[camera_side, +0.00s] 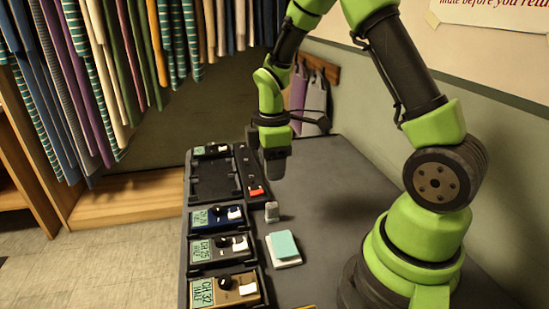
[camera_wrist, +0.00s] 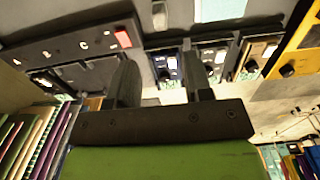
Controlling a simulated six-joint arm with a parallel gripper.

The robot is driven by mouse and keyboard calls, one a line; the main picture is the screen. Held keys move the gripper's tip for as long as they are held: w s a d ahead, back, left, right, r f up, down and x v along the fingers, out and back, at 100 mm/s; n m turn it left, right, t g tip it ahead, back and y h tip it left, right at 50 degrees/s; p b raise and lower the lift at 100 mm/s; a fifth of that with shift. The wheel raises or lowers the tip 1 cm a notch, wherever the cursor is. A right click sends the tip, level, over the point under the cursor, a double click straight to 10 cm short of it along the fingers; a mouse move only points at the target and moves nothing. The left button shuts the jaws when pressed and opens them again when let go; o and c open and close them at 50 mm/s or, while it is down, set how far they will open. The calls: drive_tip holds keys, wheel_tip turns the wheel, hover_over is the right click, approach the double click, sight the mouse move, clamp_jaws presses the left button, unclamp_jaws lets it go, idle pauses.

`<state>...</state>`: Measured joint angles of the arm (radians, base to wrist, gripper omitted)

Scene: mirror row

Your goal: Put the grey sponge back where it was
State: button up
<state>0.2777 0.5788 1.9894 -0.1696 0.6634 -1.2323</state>
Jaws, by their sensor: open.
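A small light grey block (camera_side: 272,212) stands on the dark table, just right of the row of devices; it may be the grey sponge, but it is too small to be sure. It also seems to show at the top edge of the wrist view (camera_wrist: 158,14). My gripper (camera_side: 274,168) hangs pointing down, above and behind this block, near the strip with the red switch (camera_side: 256,191). In the wrist view my gripper (camera_wrist: 163,75) has its two dark fingers apart, with nothing seen between them.
A dark rack holds blue (camera_side: 215,218), grey (camera_side: 220,248) and tan (camera_side: 224,290) devices, with an empty bay (camera_side: 212,181) behind them. A teal-topped white pad (camera_side: 283,248) lies in front of the block. Clothes hang at the back left.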

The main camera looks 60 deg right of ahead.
drive_tip(key=s+a+r+m+t+y, duration=0.1)
drive_tip(key=s+a+r+m+t, duration=0.2)
drive_tip(key=r, duration=0.6)
drive_tip(key=s+a+r+m+t+y, duration=0.1)
drive_tip(key=s+a+r+m+t, duration=0.3)
drive_tip(key=s+a+r+m, duration=0.3)
drive_tip(key=s+r+m, duration=0.2)
drive_tip(key=s+m, duration=0.1)
drive_tip(key=shift+s+a, duration=0.4)
